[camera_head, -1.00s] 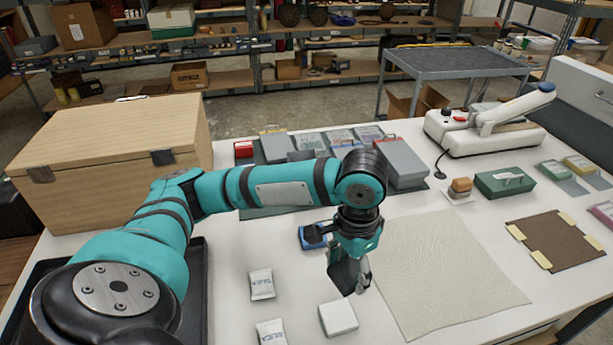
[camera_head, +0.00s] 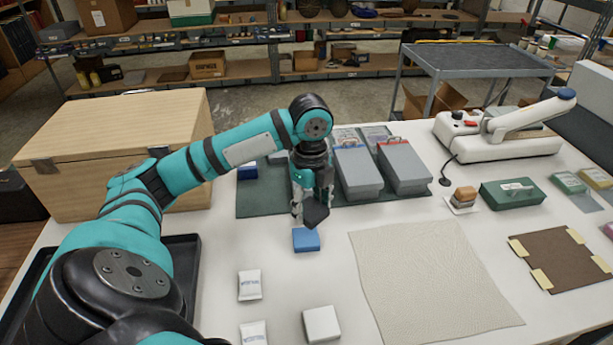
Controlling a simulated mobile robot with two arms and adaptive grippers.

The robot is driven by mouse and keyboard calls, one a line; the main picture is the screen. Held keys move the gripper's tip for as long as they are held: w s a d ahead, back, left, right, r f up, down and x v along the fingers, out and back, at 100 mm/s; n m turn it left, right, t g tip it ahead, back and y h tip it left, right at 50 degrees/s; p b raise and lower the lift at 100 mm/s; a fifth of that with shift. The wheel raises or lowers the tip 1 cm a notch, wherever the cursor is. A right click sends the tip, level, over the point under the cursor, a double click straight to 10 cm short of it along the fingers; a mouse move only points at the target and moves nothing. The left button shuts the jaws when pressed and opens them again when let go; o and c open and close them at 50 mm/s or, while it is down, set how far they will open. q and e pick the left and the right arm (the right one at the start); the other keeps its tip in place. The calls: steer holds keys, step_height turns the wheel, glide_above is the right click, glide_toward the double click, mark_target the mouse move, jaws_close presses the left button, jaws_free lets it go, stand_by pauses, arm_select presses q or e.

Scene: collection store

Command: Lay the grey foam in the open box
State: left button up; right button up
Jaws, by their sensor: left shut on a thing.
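My left gripper (camera_head: 313,208) is above the table, near the front edge of the green mat, pointing down. It is shut on a small dark grey piece (camera_head: 317,214), apparently the grey foam, partly hidden by the fingers. Grey boxes stand on the mat: one (camera_head: 357,172) just right of the gripper and another (camera_head: 405,166) further right. Smaller ones are behind and left, partly hidden by my arm. I cannot tell which box is open. A blue block (camera_head: 306,240) lies just in front of the gripper. My right gripper is not in view.
A wooden chest (camera_head: 110,150) stands at left. A white block (camera_head: 321,324) and white packets (camera_head: 250,285) lie in front. A cream sheet (camera_head: 430,280) covers the middle right. A brown board (camera_head: 562,262), a green case (camera_head: 512,192) and a white device (camera_head: 500,135) are at right.

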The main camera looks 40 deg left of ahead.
arm_select(q)
steer(key=a+r+m, duration=0.2)
steer(key=a+m, duration=0.5)
steer(key=a, duration=0.1)
steer(key=shift+m, duration=0.3)
steer(key=w+a+f+p, duration=0.1)
steer(key=w+a+p, duration=0.1)
steer(key=w, duration=0.3)
steer(key=w+a+f+p, duration=0.2)
steer(key=w, duration=0.3)
steer(key=w+a+f+p, duration=0.2)
steer(key=w, duration=0.2)
steer(key=shift+w+a, duration=0.4)
steer(key=shift+f, duration=0.15)
steer(key=shift+f+b, duration=0.3)
steer(key=shift+f, duration=0.3)
steer(key=o, duration=0.7)
